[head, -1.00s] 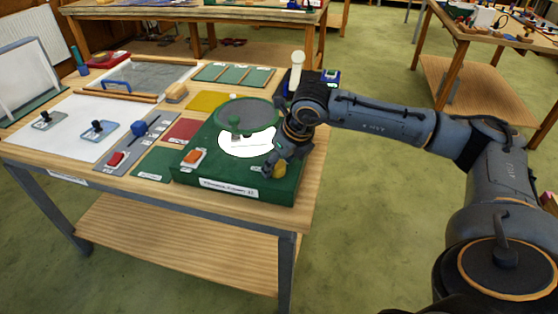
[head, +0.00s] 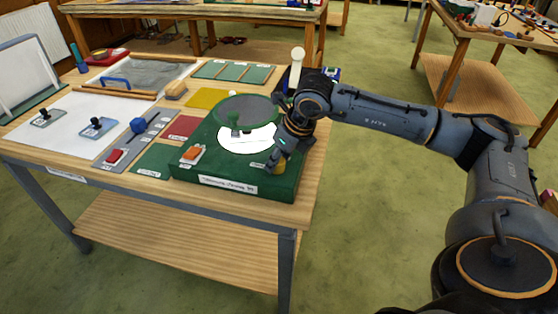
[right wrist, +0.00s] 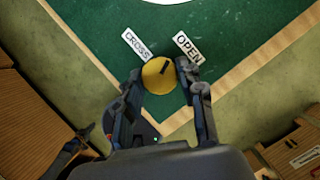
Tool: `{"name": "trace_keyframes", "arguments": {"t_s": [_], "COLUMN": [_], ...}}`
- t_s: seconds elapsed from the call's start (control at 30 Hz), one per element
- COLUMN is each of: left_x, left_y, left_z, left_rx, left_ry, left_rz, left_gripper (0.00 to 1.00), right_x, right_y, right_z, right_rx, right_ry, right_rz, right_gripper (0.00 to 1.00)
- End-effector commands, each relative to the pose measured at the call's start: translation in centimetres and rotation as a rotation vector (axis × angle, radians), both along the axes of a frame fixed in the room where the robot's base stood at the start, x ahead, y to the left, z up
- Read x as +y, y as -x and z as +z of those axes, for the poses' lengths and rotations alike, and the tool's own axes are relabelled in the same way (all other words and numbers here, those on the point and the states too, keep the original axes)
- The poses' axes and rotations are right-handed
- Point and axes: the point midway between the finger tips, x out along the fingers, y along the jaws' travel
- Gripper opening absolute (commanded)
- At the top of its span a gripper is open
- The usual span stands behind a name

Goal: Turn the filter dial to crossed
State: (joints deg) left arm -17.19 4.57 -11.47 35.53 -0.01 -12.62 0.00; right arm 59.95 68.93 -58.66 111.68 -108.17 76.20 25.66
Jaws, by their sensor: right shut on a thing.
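The filter dial (right wrist: 157,77) is a round yellow knob on the front corner of a green box (head: 225,180). A short black mark on it points up and right, towards the OPEN label (right wrist: 188,47); the CROSS label (right wrist: 136,45) is up and left. My right gripper (right wrist: 160,76) is shut on the dial, one finger on each side. In the head view my right gripper (head: 273,164) is at the box's front right corner and partly hides the dial (head: 281,169). My left gripper is not in view.
The box top carries a bright white disc (head: 247,141), a grey disc (head: 250,107) above it and an orange switch (head: 191,153). A white post (head: 297,66) stands behind my wrist. Coloured sheets and tools cover the table to the left.

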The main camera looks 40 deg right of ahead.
Motion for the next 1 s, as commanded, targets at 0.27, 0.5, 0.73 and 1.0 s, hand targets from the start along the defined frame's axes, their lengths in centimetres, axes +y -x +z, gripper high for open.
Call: {"name": "trace_keyframes", "arguments": {"t_s": [0.27,0.5,0.73,1.0], "left_x": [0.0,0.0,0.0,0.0], "left_y": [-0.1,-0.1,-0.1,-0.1], "left_z": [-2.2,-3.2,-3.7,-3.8], "left_rx": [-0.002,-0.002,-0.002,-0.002], "left_ry": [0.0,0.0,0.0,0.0], "left_rz": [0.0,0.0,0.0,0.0], "left_gripper": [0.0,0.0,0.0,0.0], "right_x": [-0.2,-0.3,-0.3,-0.4], "right_y": [-0.1,-0.2,-0.3,-0.5], "right_z": [-0.4,-0.2,-0.1,0.1], "right_rx": [-0.002,-0.003,-0.002,-0.003], "right_ry": [-0.002,-0.004,-0.004,-0.003], "right_rz": [0.214,0.441,0.66,0.9], "right_gripper": [0.07,0.07,0.07,0.07]}}
